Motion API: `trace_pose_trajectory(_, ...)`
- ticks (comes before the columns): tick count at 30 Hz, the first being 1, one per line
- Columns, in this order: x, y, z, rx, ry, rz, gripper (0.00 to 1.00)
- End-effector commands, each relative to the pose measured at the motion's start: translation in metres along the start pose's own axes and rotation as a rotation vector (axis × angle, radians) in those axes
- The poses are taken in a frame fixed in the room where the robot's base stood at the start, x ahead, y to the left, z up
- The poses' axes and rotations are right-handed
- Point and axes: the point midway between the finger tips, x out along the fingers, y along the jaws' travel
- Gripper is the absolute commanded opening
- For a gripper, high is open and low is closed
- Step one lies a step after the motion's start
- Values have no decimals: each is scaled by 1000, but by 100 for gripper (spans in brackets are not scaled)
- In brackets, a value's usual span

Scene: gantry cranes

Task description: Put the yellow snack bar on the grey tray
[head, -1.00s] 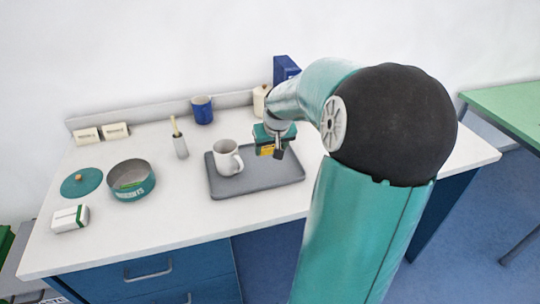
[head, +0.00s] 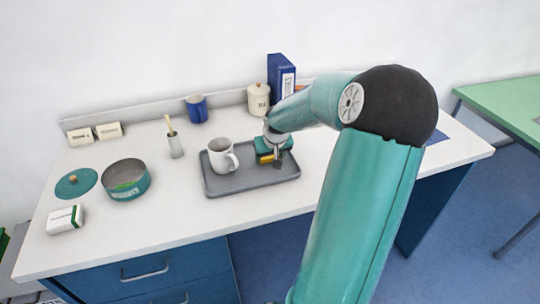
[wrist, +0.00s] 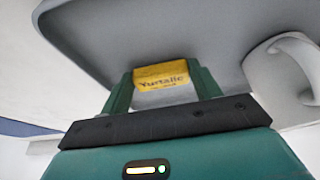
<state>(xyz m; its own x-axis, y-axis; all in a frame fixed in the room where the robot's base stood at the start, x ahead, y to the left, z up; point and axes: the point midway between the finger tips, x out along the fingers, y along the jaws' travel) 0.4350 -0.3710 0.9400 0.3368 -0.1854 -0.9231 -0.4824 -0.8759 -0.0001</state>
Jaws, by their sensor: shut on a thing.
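The yellow snack bar (wrist: 162,75) is between the two green fingers of my gripper (wrist: 162,90) in the wrist view, with printed lettering facing the camera. In the head view my gripper (head: 270,157) is over the right part of the grey tray (head: 225,186), and a bit of the yellow bar (head: 265,158) shows beside it. The tray also shows behind the bar in the wrist view (wrist: 120,40). The bar is at or just above the tray floor; I cannot tell whether it touches. A white mug (head: 220,158) stands on the tray left of my gripper.
A teal pot (head: 127,182), its lid (head: 76,184) and a white box (head: 65,219) are at the left. A brush holder (head: 175,146), blue cup (head: 197,109), cream canister (head: 258,99) and blue binder (head: 282,78) stand behind the tray. The counter front is clear.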

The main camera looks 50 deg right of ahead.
Motion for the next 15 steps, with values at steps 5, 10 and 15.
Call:
trace_pose_trajectory(5, 1, 0, 1, 0, -1, -1, 84)
trace_pose_trajectory(10, 1, 0, 1, 0, -1, 0, 84)
trace_pose_trajectory(15, -1, 0, 0, 0, 0, 0, 84)
